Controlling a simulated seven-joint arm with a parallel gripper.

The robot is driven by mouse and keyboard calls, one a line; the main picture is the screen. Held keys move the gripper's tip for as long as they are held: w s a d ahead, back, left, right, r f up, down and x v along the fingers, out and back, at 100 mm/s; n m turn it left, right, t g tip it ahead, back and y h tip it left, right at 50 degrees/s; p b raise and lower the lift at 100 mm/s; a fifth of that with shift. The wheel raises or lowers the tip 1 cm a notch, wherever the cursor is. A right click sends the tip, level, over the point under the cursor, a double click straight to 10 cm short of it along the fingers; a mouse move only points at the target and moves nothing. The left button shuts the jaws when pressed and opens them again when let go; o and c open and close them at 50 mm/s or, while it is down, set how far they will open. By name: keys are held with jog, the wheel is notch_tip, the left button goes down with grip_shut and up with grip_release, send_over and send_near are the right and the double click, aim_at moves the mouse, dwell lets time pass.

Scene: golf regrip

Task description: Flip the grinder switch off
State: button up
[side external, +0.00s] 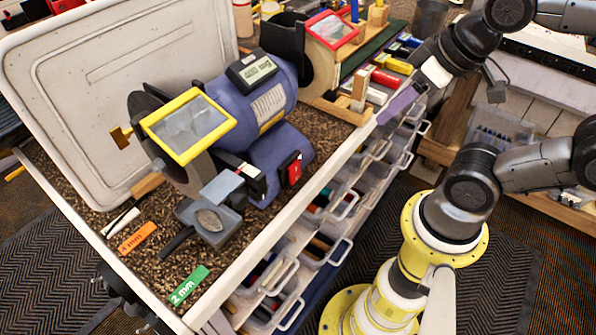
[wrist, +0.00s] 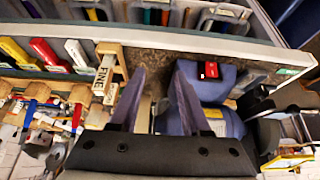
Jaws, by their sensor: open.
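The blue bench grinder (side external: 270,95) stands on the cart top, with grinding wheels on both ends and yellow- and red-framed shields. Its red switch (side external: 291,170) is on the front of the blue base, facing the drawer side. In the wrist view the switch (wrist: 209,70) shows just right of the right finger, on the blue grinder base (wrist: 213,85). My gripper (side external: 390,108) has purple fingers and hangs near the cart's right edge, away from the switch. In the wrist view my gripper (wrist: 160,76) is open, with nothing between its fingers. I cannot tell the switch's position.
Wooden blocks (side external: 359,90) and several coloured markers (side external: 384,78) stand by the cart's far right end. Clear drawers (side external: 340,205) stick out below the front edge. A grey tool rest (side external: 210,218) and orange (side external: 137,237) and green (side external: 188,285) labels lie left of the switch.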

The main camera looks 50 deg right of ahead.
jog(key=shift+n, duration=0.4)
jog(key=c, duration=0.5)
jog(key=shift+n, duration=0.5)
grip_shut()
jog(key=w+a+n+g, duration=0.2)
jog(key=a+n, duration=0.4)
jog(key=n, duration=1.1)
jog(key=w+a+n+g, duration=0.1)
jog(key=a+n, duration=0.6)
jog(key=n, duration=1)
jog(key=shift+w+a+f+g, duration=0.2)
jog(key=shift+w+g, duration=0.15)
jog(key=shift+g, duration=0.25)
